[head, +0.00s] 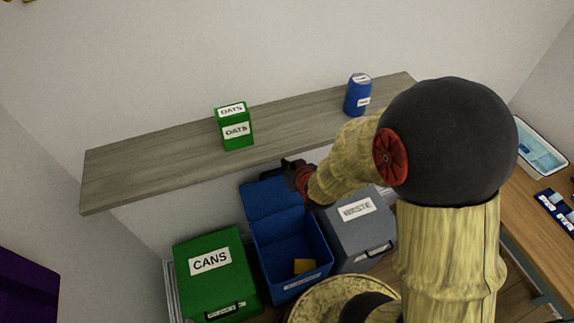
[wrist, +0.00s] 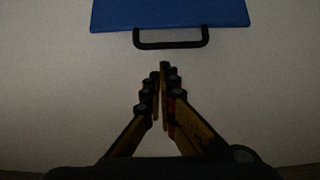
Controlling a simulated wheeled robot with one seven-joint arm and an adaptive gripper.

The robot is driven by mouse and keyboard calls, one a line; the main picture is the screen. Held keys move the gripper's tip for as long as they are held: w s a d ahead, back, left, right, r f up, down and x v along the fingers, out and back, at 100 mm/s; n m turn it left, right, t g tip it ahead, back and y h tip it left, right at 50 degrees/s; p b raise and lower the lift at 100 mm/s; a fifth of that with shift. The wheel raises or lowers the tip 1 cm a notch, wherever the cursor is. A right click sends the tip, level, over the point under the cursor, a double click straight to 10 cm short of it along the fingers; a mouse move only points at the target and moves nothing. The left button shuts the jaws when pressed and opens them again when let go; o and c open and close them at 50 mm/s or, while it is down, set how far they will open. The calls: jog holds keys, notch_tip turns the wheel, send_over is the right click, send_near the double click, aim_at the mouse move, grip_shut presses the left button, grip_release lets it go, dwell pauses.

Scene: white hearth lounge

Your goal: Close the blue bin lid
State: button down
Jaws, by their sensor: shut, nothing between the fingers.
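The blue bin (head: 320,262) stands open between a green bin and a grey bin. Its blue lid (head: 268,199) is raised, tilted back toward the wall under the shelf. In the wrist view the lid (wrist: 170,14) shows at the top, with a black handle (wrist: 171,44) on its edge. My gripper (head: 290,164) is at the upper right of the lid, and its tips are partly hidden in the head view. In the wrist view my gripper (wrist: 163,68) is shut and empty, its tips just below the handle with a visible gap in the picture.
A wooden shelf (head: 180,150) runs above the bins, holding a green oats box (head: 236,128) and a blue can (head: 358,95). The green cans bin (head: 210,275) and grey waste bin (head: 347,228) are closed. A yellow piece (head: 304,266) lies inside the blue bin.

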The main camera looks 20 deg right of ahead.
jog(key=b+x, duration=0.1)
jog(key=x, duration=0.7)
jog(key=shift+b, duration=0.4)
jog(key=shift+s, duration=0.15)
